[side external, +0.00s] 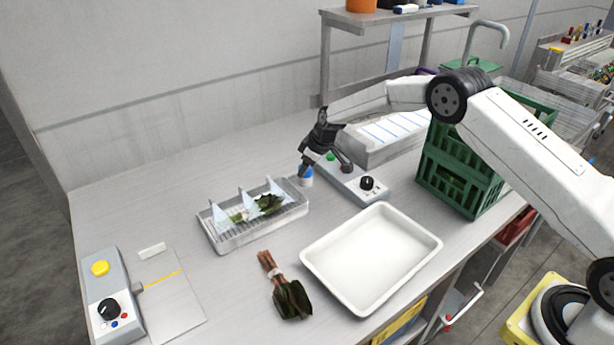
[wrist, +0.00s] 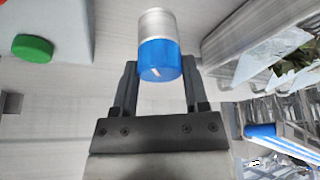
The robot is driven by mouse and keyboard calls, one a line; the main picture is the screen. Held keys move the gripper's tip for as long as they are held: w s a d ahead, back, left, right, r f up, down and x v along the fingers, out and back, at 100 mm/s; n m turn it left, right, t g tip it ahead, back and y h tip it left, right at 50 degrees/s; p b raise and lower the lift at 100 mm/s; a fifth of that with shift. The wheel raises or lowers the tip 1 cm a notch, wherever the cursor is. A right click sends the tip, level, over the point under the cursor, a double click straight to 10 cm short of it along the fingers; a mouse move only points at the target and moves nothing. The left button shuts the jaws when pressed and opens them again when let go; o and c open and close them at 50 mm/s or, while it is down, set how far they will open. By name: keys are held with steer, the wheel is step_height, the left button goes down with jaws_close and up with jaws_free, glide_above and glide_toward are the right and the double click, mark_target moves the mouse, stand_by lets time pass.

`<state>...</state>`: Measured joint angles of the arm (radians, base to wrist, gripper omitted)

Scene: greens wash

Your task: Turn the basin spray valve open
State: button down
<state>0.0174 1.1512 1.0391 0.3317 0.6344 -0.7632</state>
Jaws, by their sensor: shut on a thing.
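The spray valve has a blue knob (side external: 306,181) on a pale metal stem and stands by the right end of the metal basin (side external: 232,243). In the wrist view the blue knob (wrist: 160,60) sits between my two fingers, with a short pale mark on its face. My gripper (side external: 305,168) reaches down to the valve from above and is shut on the knob; its fingers (wrist: 160,70) flank it. The basin holds a wire rack with leafy greens, and several pale translucent triangles stand over it. I cannot tell whether these are water.
A control box with a black dial (side external: 367,183) and green button (wrist: 33,47) stands close right of the valve. A white tray (side external: 430,245), a bundle of dark leaves (side external: 292,298) and a green crate (side external: 468,205) are nearby. Another control box (side external: 101,275) stands at front left.

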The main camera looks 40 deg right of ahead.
steer(key=shift+r+n, duration=0.1)
steer(key=shift+n, duration=0.5)
steer(key=shift+c, duration=0.5)
jaws_free()
steer(key=shift+r, duration=0.1)
steer(key=v, duration=0.7)
steer(key=shift+d+r, duration=0.2)
steer(key=shift+d, duration=0.05)
steer(key=shift+s, duration=0.1)
